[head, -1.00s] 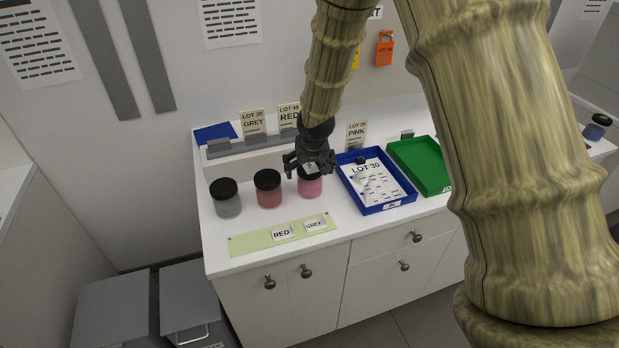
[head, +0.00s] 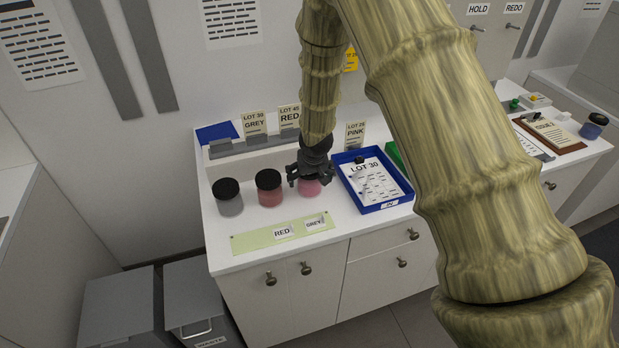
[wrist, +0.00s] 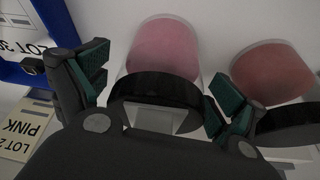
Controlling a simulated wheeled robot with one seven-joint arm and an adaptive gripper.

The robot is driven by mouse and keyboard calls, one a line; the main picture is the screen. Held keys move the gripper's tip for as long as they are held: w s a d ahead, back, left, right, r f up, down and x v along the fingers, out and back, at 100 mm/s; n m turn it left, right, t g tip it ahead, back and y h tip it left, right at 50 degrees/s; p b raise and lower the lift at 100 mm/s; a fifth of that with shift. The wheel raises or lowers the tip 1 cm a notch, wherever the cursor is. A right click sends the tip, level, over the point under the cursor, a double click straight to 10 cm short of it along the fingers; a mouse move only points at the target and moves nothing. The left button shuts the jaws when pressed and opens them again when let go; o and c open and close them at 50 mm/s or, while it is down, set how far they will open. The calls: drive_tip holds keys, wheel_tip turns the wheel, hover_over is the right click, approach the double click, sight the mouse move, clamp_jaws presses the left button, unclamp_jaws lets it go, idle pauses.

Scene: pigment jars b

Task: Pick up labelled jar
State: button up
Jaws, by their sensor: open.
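Three jars with black lids stand in a row on the white counter: a grey jar (head: 228,197), a red jar (head: 269,189) and a pink jar (head: 310,188). My gripper (head: 308,178) is open at the pink jar's lid and hides most of that lid in the head view. In the wrist view, the pink jar (wrist: 164,50) lies between the open fingers (wrist: 155,95), with its black lid towards the palm. The red jar (wrist: 272,75) is close beside the right finger there. I cannot tell whether the fingers touch the pink jar. I see no label on the jars.
A blue tray (head: 384,208) with a LOT 30 sheet is right of the pink jar. Cards reading LOT 30 GREY (head: 254,125), RED (head: 290,117) and PINK (head: 355,134) stand behind. A pale green strip (head: 252,242) with RED and GREY tags lies in front.

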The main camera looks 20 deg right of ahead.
drive_tip(key=shift+c, duration=0.4)
drive_tip(key=c, duration=1.1)
drive_tip(key=shift+c, duration=0.2)
